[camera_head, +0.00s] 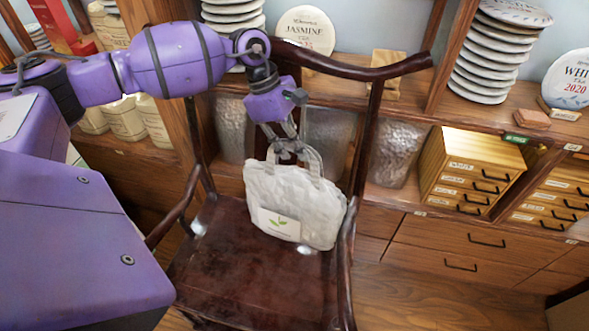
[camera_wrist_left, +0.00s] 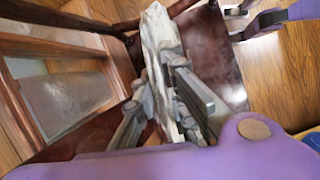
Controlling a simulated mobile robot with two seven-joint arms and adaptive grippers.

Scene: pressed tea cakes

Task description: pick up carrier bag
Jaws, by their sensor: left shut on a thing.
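The carrier bag (camera_head: 300,205) is white with a green leaf print. It is upright over the seat of a dark wooden chair (camera_head: 240,285); I cannot tell whether its bottom touches the seat. My left gripper (camera_head: 288,152) comes down from above and is shut on the bag's top at the handles. In the left wrist view, the bag (camera_wrist_left: 154,32) shows as a pale strip running between the fingers of my left gripper (camera_wrist_left: 165,85). The gripper hides part of the handles.
The chair's back rail (camera_head: 345,70) and its armrests surround the bag closely. Wooden floor (camera_head: 440,300) is clear at the right.

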